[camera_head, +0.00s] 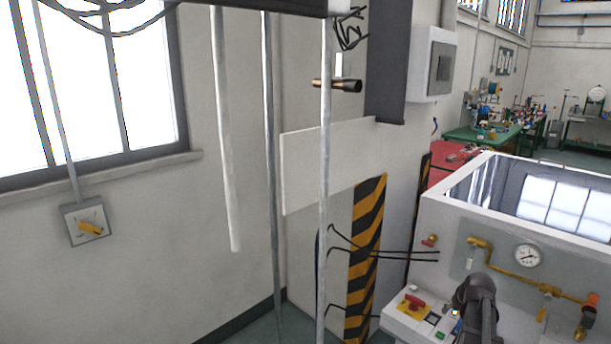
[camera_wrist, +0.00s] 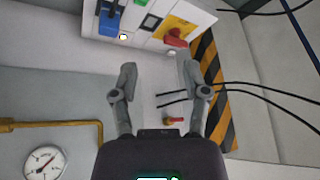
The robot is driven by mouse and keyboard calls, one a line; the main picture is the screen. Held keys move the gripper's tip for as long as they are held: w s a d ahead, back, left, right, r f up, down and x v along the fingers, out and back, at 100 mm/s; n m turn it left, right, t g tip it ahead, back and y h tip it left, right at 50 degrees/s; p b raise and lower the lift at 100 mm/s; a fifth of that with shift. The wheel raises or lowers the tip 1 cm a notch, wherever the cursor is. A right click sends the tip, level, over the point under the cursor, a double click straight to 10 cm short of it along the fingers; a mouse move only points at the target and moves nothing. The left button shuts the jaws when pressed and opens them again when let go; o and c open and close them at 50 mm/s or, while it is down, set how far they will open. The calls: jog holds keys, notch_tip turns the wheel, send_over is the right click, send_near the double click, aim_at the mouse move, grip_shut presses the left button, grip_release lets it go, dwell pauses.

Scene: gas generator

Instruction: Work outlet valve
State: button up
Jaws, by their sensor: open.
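The white generator cabinet (camera_head: 450,215) stands at the right in the head view. A small red-handled brass valve (camera_head: 430,240) is at its upper left, and it also shows in the wrist view (camera_wrist: 174,120). A brass pipe (camera_head: 505,268) runs to a red-orange knob (camera_head: 592,299), with a yellow lever (camera_head: 542,313) below it. I cannot tell which is the outlet valve. My gripper (camera_wrist: 158,76) is open and empty in the wrist view, its fingers apart in front of the panel, with the small red valve visible between them. My dark arm hides part of the cabinet front in the head view.
A pressure gauge (camera_head: 527,256) sits beside the brass pipe. A control box with a red switch on yellow (camera_head: 414,304) juts out below. Black cables (camera_head: 390,252) run to the wall by a striped post (camera_head: 364,255). A yellow-handled wall switch (camera_head: 88,227) is far left.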

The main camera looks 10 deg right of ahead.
jog(key=a+f+n+g+y+b, duration=0.1)
jog(key=a+f+n+g+y, duration=0.2)
jog(key=a, duration=3)
jog(key=s+a+n+g+h, duration=0.1)
jog(key=s+a, duration=0.3)
jog(key=a, duration=0.7)
jog(key=shift+s+f+n+g, duration=0.25)
jog(key=shift+s+n+g, duration=0.05)
jog(key=shift+n+g, duration=0.35)
jog(key=shift+a, duration=0.1)
jog(key=o, duration=0.6)
jog(key=shift+c, duration=0.2)
jog(key=c, duration=0.6)
jog(key=shift+a, duration=0.1)
